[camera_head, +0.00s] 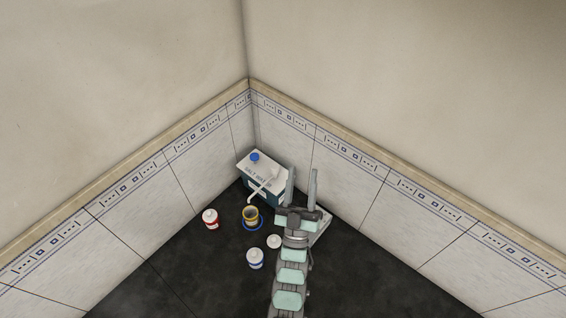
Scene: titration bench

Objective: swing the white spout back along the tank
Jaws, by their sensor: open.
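The tank (267,189) is a box with a white top and dark blue side, standing in the corner with a blue cap (255,157) on top. The white spout (252,197) reaches out from the tank toward the front left, its bent tip above or close to a yellow cup (250,213). My gripper (301,187) is just right of the tank, its two fingers apart and pointing toward the back wall. Nothing shows between the fingers. Whether a finger touches the tank cannot be told.
The yellow cup stands on a blue ring. A red-and-white bottle (210,219) is to its left. A blue-and-white bottle (255,259) and a small white round item (274,241) are in front. A pale flat base (319,228) lies partly behind my arm. Tiled walls close in behind; the dark front-left bench is clear.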

